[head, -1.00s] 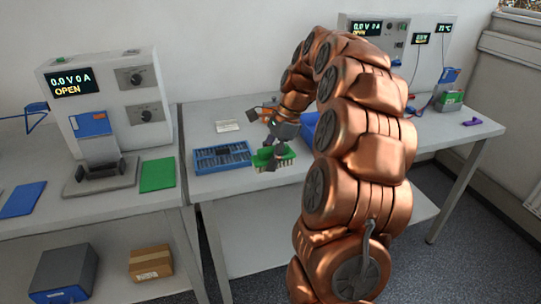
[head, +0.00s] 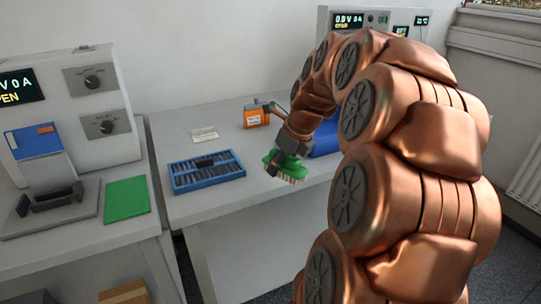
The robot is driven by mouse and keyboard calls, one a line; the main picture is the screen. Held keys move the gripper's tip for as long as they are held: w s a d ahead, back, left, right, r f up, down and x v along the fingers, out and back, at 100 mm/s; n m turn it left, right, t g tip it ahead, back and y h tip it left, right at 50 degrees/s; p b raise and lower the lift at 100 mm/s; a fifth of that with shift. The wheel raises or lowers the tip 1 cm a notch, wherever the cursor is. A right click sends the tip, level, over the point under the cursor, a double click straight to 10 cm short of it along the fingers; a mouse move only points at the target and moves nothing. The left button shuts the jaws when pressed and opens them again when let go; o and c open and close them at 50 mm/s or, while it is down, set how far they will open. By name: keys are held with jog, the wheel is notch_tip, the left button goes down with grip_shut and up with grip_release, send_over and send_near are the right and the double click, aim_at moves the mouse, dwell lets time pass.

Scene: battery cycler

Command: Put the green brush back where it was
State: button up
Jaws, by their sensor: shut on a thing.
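The green brush (head: 284,166), with pale bristles facing down, hangs in my gripper (head: 281,160) near the front edge of the right-hand table. My gripper is shut on the brush's green body and partly covers it. The brush appears to be held above the table edge; the exact height is hard to tell. To its left on the table lies a blue tray (head: 207,184) with dark slots and a dark item across it.
An orange container (head: 256,115) stands behind my gripper. A small white card holder (head: 204,134) is at the back. A blue bin (head: 325,139) is partly hidden by my arm. A green mat (head: 126,200) lies on the left bench beside a battery cycler (head: 95,115).

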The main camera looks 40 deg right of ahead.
jog(key=w+d, duration=0.3)
jog(key=w, duration=0.1)
jog(key=w+d, duration=0.2)
jog(key=w, duration=0.1)
jog(key=w+d+f+p, duration=0.1)
jog(key=w+d, duration=0.2)
jog(key=w, duration=0.1)
jog(key=shift+w+d+f, duration=0.1)
jog(key=shift+w+d, duration=0.2)
jog(key=shift+d, duration=0.05)
jog(key=shift+w, duration=0.1)
jog(key=shift+w+d+f, duration=0.1)
jog(key=shift+d+f, duration=0.05)
jog(key=shift+f, duration=1.65)
jog(key=shift+f, duration=0.1)
jog(key=o, duration=1.1)
jog(key=v, duration=1.2)
